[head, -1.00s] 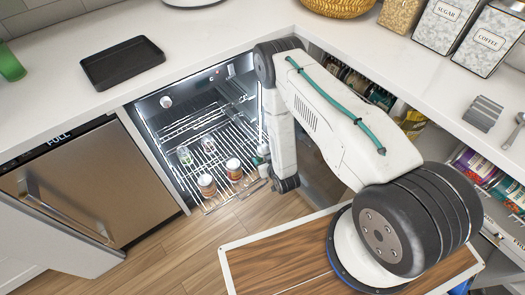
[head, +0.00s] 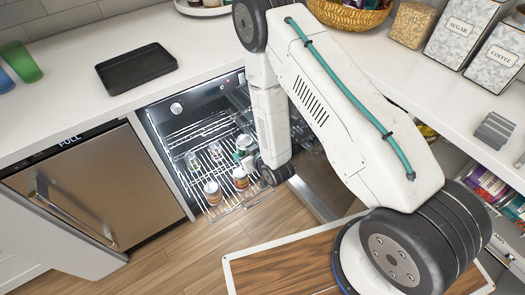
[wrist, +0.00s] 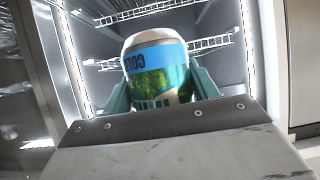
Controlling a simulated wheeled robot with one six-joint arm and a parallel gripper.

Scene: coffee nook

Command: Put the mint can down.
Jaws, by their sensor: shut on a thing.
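The mint can (wrist: 155,70) is upside down in the wrist view, with a pale end, a blue band and shiny green below. My gripper (wrist: 160,92) is shut on it, one teal finger on each side. In the head view the can (head: 245,143) shows small at the right of the fridge's wire shelf (head: 222,205), inside the open fridge, with my gripper (head: 250,160) beside it. My arm hides part of the shelf's right side. I cannot tell whether the can touches the shelf.
Two brown-labelled jars, one at left (head: 213,192) and one at right (head: 240,179), stand at the shelf's front. Two clear containers (head: 193,161) (head: 215,151) stand behind them. A black tray (head: 136,69) lies on the counter. The shelf's front left looks bare.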

